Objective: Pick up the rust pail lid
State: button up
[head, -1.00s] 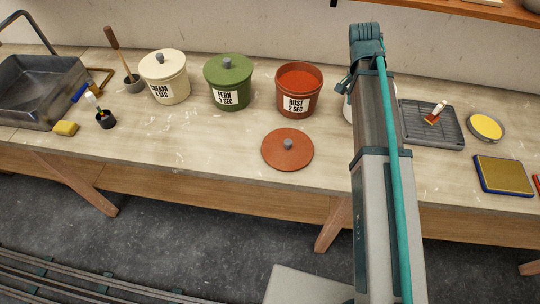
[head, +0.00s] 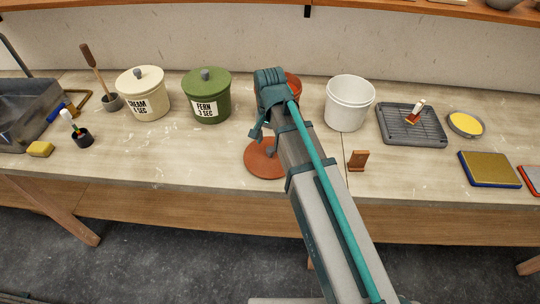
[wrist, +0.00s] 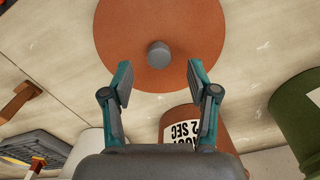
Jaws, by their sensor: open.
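The rust pail lid (head: 262,160) is a flat rust-red disc with a grey knob, lying on the bench in front of the rust pail. In the wrist view the lid (wrist: 130,38) fills the upper middle, and its knob (wrist: 159,54) stands just beyond the open fingertips, centred between them. My gripper (wrist: 158,80) is open and empty, with a finger on each side. In the head view my gripper (head: 262,136) is over the lid, and my arm hides part of the lid. The open rust pail (head: 293,86) is mostly hidden behind my arm; its label shows in the wrist view (wrist: 184,128).
The lidded fern pail (head: 206,100) and cream pail (head: 145,98) stand to the left. A white pail (head: 349,103), a small brown block (head: 358,160) and a grey tray (head: 411,128) are to the right. The bench front left of the lid is clear.

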aim_at(270, 150)
jog(key=shift+s+f+p, duration=0.1)
jog(key=shift+f+p, duration=0.95)
jog(key=shift+f, duration=1.6)
grip_shut()
